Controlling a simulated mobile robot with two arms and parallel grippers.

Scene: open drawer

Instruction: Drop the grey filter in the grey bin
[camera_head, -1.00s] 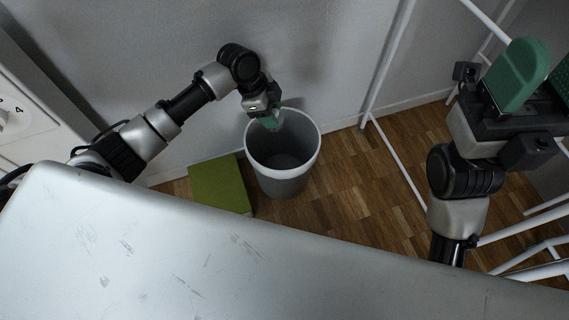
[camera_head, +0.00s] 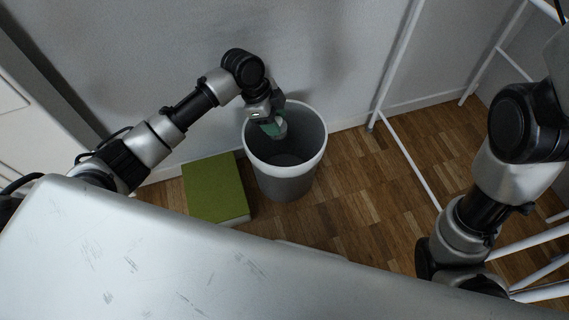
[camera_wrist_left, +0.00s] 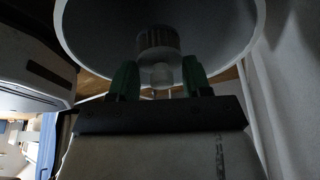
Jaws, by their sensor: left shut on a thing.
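The grey bin (camera_head: 287,184) stands on the wooden floor against the wall, upright with its mouth open. In the left wrist view the bin's pale rim (camera_wrist_left: 75,50) curves around the top of the picture. My left gripper (camera_head: 276,127) has green fingers and is at the bin's mouth, over the opening's upper left part. In the left wrist view its fingers (camera_wrist_left: 157,80) are shut on the grey filter (camera_wrist_left: 158,42), a ridged round piece with a paler narrow end between the fingers. In the head view the filter is mostly hidden by the fingers. My right gripper is out of the picture.
A green box (camera_head: 214,188) lies on the floor just left of the bin. A white metal rack (camera_head: 411,165) stands to the right. Wooden floor (camera_head: 365,205) is clear between the bin and the rack.

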